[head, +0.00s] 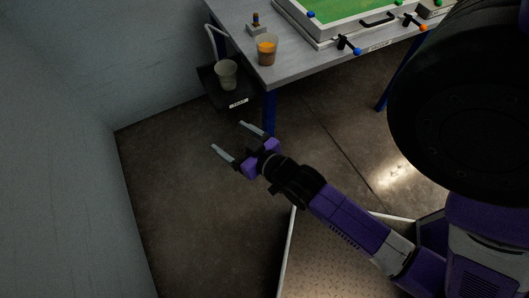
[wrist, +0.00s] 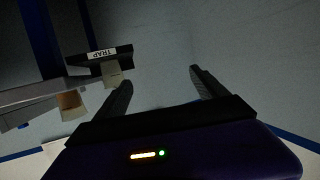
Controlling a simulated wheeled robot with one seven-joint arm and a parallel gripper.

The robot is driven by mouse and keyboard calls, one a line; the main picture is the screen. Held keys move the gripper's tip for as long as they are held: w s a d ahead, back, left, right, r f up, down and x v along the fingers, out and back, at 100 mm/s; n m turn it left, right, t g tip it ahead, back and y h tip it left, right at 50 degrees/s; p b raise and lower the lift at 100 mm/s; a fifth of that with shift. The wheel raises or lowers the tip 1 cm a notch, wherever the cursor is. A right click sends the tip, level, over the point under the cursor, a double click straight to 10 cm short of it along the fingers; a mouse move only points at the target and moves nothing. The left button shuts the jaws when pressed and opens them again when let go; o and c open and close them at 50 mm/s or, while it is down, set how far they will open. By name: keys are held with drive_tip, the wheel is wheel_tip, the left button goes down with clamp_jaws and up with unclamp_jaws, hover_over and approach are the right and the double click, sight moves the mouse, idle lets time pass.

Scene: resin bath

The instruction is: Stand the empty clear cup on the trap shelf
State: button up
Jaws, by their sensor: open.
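The clear cup (head: 226,74) stands upright on the dark trap shelf (head: 208,86), which hangs beside the table's left end and carries a "TRAP" label. The cup looks empty. In the wrist view the cup (wrist: 112,75) and the shelf (wrist: 84,60) appear inverted, left of the fingers. My gripper (head: 228,136) is open with nothing between its fingers. In the head view it is below the shelf and cup in the picture, clearly apart from both. In the wrist view my gripper's fingers (wrist: 160,78) are spread, with only the wall seen between them.
A cup with orange contents (head: 266,50) stands at the table's near left corner. Behind it are a small stand (head: 256,26) and a green-topped bath (head: 340,15) with knobs. A pale curved tube (head: 216,42) rises near the shelf. Blue table legs (head: 270,112) stand nearby; the floor around my gripper is clear.

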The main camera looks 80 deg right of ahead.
drive_tip(key=s+a+r+n+t+y, duration=0.1)
drive_tip(key=s+a+r+n+y, duration=0.2)
drive_tip(key=s+a+r, duration=0.2)
drive_tip(key=s+a+r+n+t+y, duration=0.1)
drive_tip(key=s+a+r+n+y, duration=0.2)
drive_tip(key=a, duration=0.9)
drive_tip(key=s+r+y, duration=0.1)
drive_tip(key=s+r, duration=0.2)
drive_tip(key=s, duration=0.1)
drive_tip(key=shift+s+a+r+y, duration=0.2)
drive_tip(key=shift+s+y, duration=0.1)
drive_tip(key=shift+s, duration=0.1)
drive_tip(key=shift+r, duration=0.1)
drive_tip(key=shift+r+p, duration=0.25)
drive_tip(key=shift+p, duration=0.1)
